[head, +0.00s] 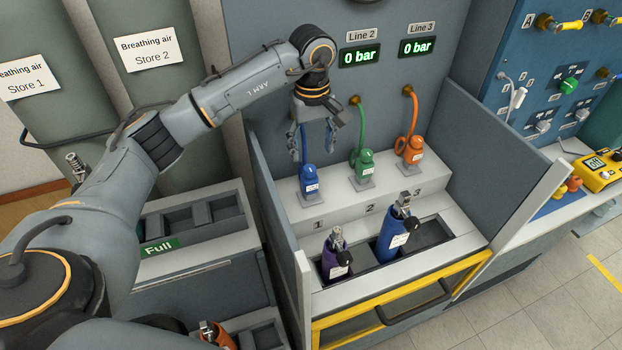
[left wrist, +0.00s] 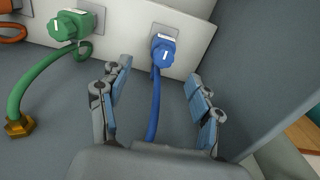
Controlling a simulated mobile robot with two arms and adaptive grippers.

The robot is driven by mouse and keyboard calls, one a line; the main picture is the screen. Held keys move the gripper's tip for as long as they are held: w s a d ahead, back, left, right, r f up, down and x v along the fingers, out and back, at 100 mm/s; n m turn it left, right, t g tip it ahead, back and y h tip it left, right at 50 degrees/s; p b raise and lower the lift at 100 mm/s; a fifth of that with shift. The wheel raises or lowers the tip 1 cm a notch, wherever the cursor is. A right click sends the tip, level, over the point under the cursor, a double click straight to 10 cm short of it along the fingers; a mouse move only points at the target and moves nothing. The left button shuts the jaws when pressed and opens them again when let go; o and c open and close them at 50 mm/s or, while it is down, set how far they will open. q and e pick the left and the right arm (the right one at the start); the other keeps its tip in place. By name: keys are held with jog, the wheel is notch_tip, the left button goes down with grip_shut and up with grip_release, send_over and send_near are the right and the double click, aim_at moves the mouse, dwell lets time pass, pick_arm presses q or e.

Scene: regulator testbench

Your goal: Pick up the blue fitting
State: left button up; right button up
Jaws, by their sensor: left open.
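The blue fitting (head: 310,180) sits on a holder at position 1 on the light grey ledge, with a white tag on its front. In the left wrist view the blue fitting (left wrist: 163,52) is ahead of the fingers, with its blue hose (left wrist: 155,105) running back between them. My left gripper (head: 318,140) is above the blue fitting, in front of the back panel. Its fingers are open and apart from the fitting, one on each side of the hose in the left wrist view (left wrist: 160,82). My right gripper does not show.
A green fitting (head: 363,163) and an orange fitting (head: 413,149) stand to the right on the same ledge. A purple cylinder (head: 336,257) and a blue cylinder (head: 396,236) stand in front in the bench's wells. A side wall (head: 275,195) rises left of the ledge.

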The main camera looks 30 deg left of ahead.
aim_at(310, 176)
pick_arm(q)
notch_tip(310, 176, down, 4)
jog(key=shift+s+p, duration=0.15)
jog(key=shift+p, duration=0.25)
jog(key=shift+f, duration=0.25)
jog(key=f+p, duration=0.2)
jog(key=f, duration=0.1)
jog(key=f+p, duration=0.1)
jog(key=shift+a+f, duration=0.25)
jog(key=shift+f, duration=0.4)
grip_shut()
